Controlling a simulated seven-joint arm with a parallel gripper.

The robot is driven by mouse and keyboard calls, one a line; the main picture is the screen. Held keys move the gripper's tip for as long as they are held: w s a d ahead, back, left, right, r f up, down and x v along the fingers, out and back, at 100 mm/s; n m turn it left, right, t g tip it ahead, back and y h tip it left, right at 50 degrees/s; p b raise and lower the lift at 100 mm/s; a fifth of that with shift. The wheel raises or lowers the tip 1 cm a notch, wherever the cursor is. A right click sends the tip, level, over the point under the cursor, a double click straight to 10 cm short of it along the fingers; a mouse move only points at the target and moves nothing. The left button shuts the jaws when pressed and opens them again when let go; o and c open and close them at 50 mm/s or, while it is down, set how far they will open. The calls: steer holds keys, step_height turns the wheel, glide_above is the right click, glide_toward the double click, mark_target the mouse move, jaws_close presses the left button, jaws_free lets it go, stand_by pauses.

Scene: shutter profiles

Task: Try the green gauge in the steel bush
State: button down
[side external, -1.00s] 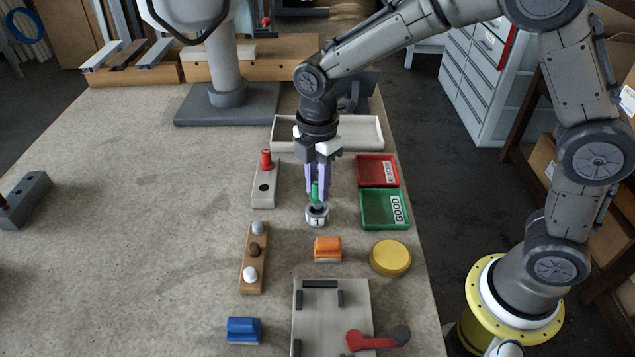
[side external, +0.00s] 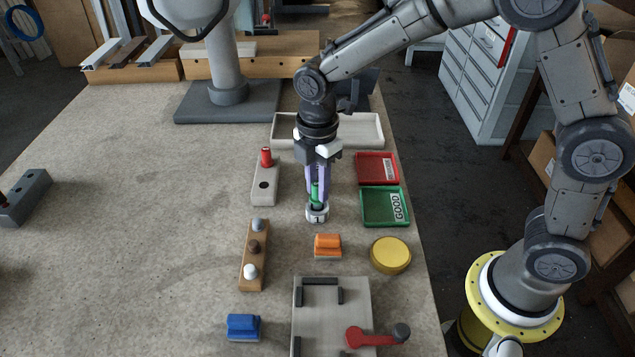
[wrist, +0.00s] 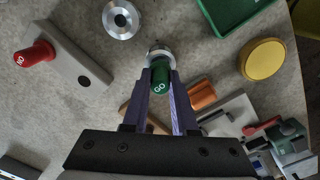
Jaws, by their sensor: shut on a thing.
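My gripper (side external: 316,196) points down and is shut on the green gauge, its two purple fingers on either side of it. The green gauge (wrist: 160,82) is upright and reads GO in the wrist view; it also shows in the side view (side external: 315,190). The steel bush (side external: 317,214) stands on the table directly below, with a dark mark on its front. In the wrist view the bush (wrist: 158,50) shows just past the gauge's far end. The gauge's lower end is at the bush's top; I cannot tell how far inside it is.
Another steel ring (wrist: 121,19) lies nearby. A grey block (side external: 265,185) with a red gauge (side external: 266,157) stands left. Red (side external: 365,158) and green (side external: 370,221) trays are right. Orange block (side external: 327,244), yellow disc (side external: 390,254) and wooden rack (side external: 247,283) are nearer.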

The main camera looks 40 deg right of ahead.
mark_target(317, 184)
steer(key=shift+f, duration=1.1)
stand_by(1.2)
steer(key=shift+r, duration=3.5)
